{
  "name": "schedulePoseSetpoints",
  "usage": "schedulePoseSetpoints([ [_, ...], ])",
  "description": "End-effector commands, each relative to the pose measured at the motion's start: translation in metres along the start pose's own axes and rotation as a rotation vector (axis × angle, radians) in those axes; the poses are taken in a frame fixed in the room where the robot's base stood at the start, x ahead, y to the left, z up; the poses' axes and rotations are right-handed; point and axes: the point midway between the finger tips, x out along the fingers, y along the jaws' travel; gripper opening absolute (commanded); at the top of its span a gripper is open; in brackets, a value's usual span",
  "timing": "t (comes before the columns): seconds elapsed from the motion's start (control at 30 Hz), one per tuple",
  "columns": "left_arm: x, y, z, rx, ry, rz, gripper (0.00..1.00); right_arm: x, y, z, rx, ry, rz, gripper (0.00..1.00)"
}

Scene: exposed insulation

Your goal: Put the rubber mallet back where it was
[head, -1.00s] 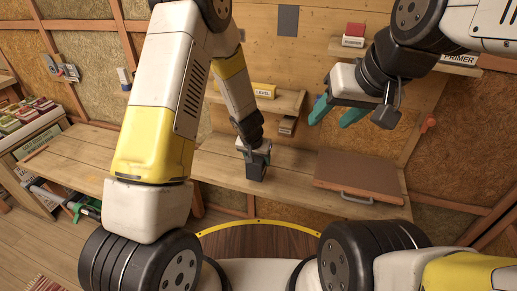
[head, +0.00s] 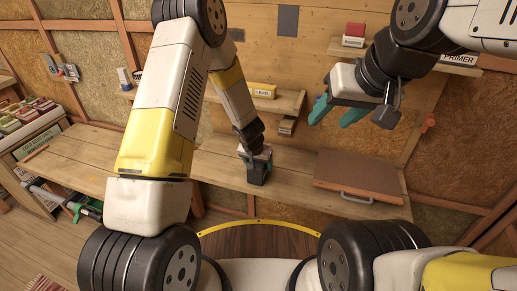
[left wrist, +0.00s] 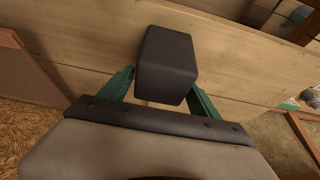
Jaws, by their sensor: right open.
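The rubber mallet's black block head (left wrist: 166,64) fills the upper middle of the left wrist view, between my left gripper's green fingers. A sliver of pale handle shows just below the head. In the head view the dark mallet head (head: 257,177) is at my left gripper (head: 258,162), over the middle of the workbench (head: 222,172). My left gripper looks shut on the mallet, with its fingertips hidden behind the head. Whether the mallet touches the bench I cannot tell. My right gripper (head: 331,117) is open and empty, raised in front of the back wall.
A brown board with a grey handle (head: 358,174) lies on the bench to the right. A right shelf holds a primer box (head: 458,59) and a red item (head: 354,35). Bench left of the gripper is clear.

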Motion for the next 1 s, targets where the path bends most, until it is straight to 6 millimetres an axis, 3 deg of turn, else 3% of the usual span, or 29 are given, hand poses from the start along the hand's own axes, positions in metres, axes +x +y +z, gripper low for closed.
schedulePoseSetpoints([
  [0.33, -0.001, 0.000, 0.000, 0.000, 0.000, 0.000, 0.80, 0.000, 0.000, 0.000, 0.000, 0.000, 0.000, 0.51],
  [0.47, -0.010, 0.000, -0.002, 0.002, 0.003, -0.002, 0.80, 0.000, 0.000, 0.000, 0.000, 0.000, 0.000, 0.51],
  [0.73, -0.067, 0.002, -0.002, 0.004, 0.006, 0.000, 0.80, 0.000, 0.000, 0.000, 0.000, 0.000, 0.000, 0.51],
  [1.0, -0.107, 0.001, -0.001, 0.005, 0.002, 0.000, 0.80, 0.000, 0.000, 0.000, 0.000, 0.000, 0.000, 0.51],
])
